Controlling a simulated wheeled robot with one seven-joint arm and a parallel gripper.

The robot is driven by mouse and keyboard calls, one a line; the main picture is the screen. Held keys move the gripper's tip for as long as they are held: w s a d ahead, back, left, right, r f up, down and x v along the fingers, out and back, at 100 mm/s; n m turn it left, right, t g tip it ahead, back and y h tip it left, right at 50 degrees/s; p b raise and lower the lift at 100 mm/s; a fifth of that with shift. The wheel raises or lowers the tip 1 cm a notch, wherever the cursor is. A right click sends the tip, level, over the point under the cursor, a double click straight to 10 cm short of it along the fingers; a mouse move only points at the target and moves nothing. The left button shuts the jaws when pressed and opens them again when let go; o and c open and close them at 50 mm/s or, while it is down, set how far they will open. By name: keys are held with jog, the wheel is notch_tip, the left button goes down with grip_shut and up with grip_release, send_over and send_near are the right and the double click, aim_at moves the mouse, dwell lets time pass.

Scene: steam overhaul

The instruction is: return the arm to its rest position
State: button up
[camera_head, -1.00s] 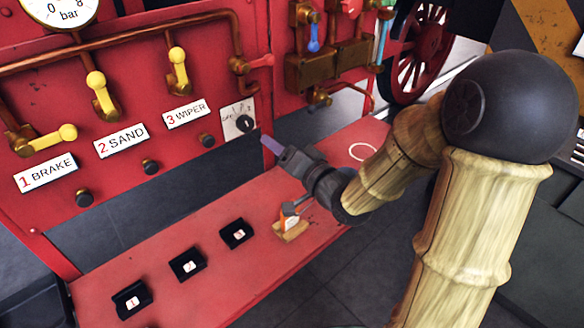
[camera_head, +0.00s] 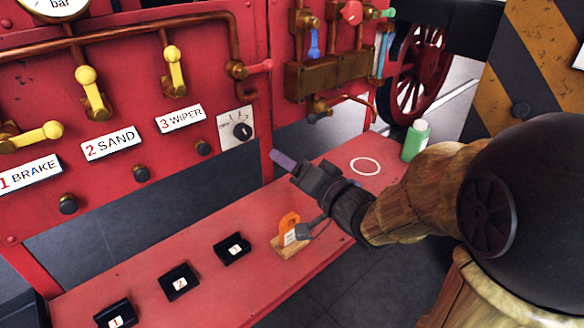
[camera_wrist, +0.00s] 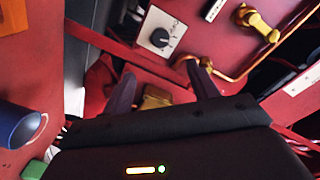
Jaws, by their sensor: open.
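My gripper (camera_head: 283,160) is at the end of my arm, above the red bench and in front of the red panel. In the wrist view its two dark fingers (camera_wrist: 160,88) stand apart with nothing held between them. My arm reaches in from the right, over the right part of the bench. A black rotary knob (camera_head: 242,130) on a white plate is on the panel, up and left of the gripper and apart from it. The knob also shows in the wrist view (camera_wrist: 160,38).
The red bench (camera_head: 215,215) carries black numbered trays (camera_head: 179,282), an orange tag on a wooden block (camera_head: 290,245), a white ring (camera_head: 365,167) and a green bottle (camera_head: 416,140). Yellow levers (camera_head: 90,90) jut from the panel. A striped post (camera_head: 530,60) stands at right.

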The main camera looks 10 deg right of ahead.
jog(key=d+f+g+h, duration=0.4)
jog(key=d+f+h, duration=0.35)
jog(key=f, duration=0.35)
jog(key=s+d+f+n+g+h, duration=0.1)
jog(key=s+f+n+g+h, duration=0.15)
jog(key=s+f+g, duration=0.75)
notch_tip(320, 180, up, 19)
jog(key=s+t+p, duration=0.1)
jog(key=s+p, duration=0.1)
jog(key=p, duration=1.5)
jog(key=shift+s+r+n+t+p, duration=0.15)
jog(key=shift+s+n+t+p, duration=0.15)
jog(key=shift+s+n+p, duration=0.1)
